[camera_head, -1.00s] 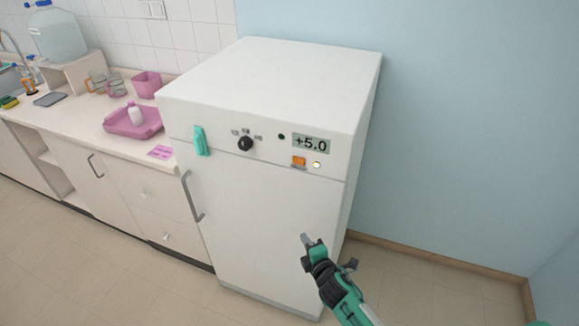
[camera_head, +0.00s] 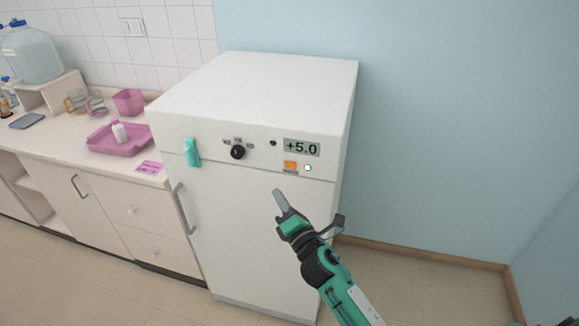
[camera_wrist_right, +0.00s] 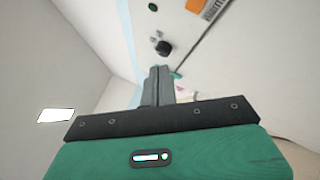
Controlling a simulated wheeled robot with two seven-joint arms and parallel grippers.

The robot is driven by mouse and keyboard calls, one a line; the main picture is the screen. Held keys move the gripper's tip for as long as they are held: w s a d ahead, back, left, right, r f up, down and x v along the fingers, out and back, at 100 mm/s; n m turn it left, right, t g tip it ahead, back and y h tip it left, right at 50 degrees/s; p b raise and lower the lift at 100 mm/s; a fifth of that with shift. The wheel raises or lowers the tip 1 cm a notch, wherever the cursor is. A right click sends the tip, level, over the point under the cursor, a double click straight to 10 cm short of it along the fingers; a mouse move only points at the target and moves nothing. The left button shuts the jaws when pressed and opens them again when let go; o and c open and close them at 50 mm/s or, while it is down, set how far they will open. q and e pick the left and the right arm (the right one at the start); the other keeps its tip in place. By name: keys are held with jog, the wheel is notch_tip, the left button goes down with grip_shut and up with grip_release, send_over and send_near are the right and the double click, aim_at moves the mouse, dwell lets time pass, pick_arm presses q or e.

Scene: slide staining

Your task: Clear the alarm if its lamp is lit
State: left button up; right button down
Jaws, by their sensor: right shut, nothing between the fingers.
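The white cabinet (camera_head: 255,215) carries a front panel with a display (camera_head: 301,148) reading +5.0. Below the display are an orange rectangular button (camera_head: 290,165) and a small round lamp (camera_head: 307,168), which looks pale white with no warm glow. My right gripper (camera_head: 279,194) is shut and empty, a little below and left of the button; its gap to the cabinet front is hard to judge. In the right wrist view the shut fingers (camera_wrist_right: 158,77) point toward the panel, with the orange button (camera_wrist_right: 197,4) at the top edge. My left gripper is out of view.
A black knob (camera_head: 238,152), a small dark dot (camera_head: 273,143) and a teal clip-like item (camera_head: 192,152) are on the cabinet front, above the door handle (camera_head: 184,208). A counter at left holds a pink tray (camera_head: 104,141) with a white bottle (camera_head: 119,132). The floor at right is clear.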

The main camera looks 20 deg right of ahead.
aim_at(285, 163)
jog(key=shift+w+d, duration=0.85)
jog(key=shift+w, duration=0.35)
jog(key=shift+w+d, duration=0.8)
jog(key=shift+w, duration=0.45)
jog(key=shift+w+d, duration=0.85)
jog(key=shift+w, duration=0.35)
jog(key=shift+w, duration=0.15)
jog(key=shift+w+d, duration=0.2)
jog(key=shift+w+d+b, duration=0.2)
jog(key=shift+w+b, duration=0.05)
jog(key=shift+b, duration=0.05)
jog(key=shift+s+a, duration=0.1)
jog(key=shift+s, duration=0.05)
jog(key=shift+s+a, duration=0.35)
jog(key=shift+s, duration=0.15)
jog(key=s+a, duration=0.1)
jog(key=s, duration=0.1)
jog(key=s+a, duration=0.1)
jog(key=s, duration=0.1)
jog(key=shift+a, duration=0.4)
